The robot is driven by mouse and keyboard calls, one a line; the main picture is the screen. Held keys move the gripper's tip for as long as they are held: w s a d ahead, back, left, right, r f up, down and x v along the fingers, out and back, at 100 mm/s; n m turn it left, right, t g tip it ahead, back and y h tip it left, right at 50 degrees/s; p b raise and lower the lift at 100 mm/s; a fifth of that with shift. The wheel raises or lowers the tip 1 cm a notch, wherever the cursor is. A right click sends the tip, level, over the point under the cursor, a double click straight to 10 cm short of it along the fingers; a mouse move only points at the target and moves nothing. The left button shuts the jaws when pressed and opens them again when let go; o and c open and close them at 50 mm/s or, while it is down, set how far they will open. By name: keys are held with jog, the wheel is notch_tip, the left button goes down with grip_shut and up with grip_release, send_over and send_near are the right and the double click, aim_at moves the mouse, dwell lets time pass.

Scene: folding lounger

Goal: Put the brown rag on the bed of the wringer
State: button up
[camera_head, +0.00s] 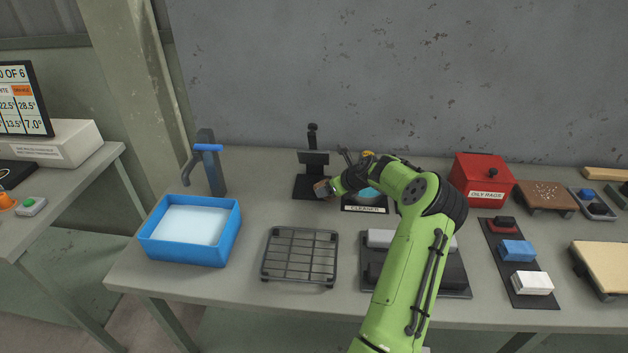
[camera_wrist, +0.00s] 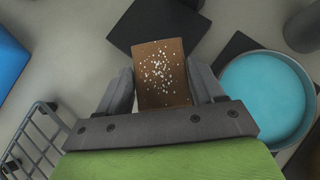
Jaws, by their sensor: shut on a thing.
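The brown rag (camera_wrist: 162,75), a block speckled with white bits, is between the jaws of my gripper (camera_wrist: 162,92) in the wrist view. My gripper is shut on it. In the head view the rag (camera_head: 321,187) shows small at the tip of my gripper (camera_head: 328,188). The wringer (camera_head: 312,158) is a black upright press at the back of the bench, with a dark bed (camera_head: 303,187) at its foot. The rag is at the right front of the bed in the head view. In the wrist view a dark plate (camera_wrist: 125,32) lies beyond the rag; I cannot tell whether they touch.
Right of the gripper is the round cleaner dish (camera_wrist: 262,98) with blue liquid. A blue water basin (camera_head: 190,258) and a wire rack (camera_head: 300,282) stand to the left and front. A red oily rags box (camera_head: 482,178) is farther right.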

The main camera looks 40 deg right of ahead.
jog(key=w, duration=0.5)
jog(key=shift+w+d, duration=0.1)
jog(key=shift+d, duration=0.15)
jog(key=shift+w+d, duration=0.1)
jog(key=shift+w, duration=1.15)
jog(key=shift+f, duration=0.85)
jog(key=shift+r, duration=0.1)
jog(key=o, duration=1.1)
jog(key=shift+o, duration=0.2)
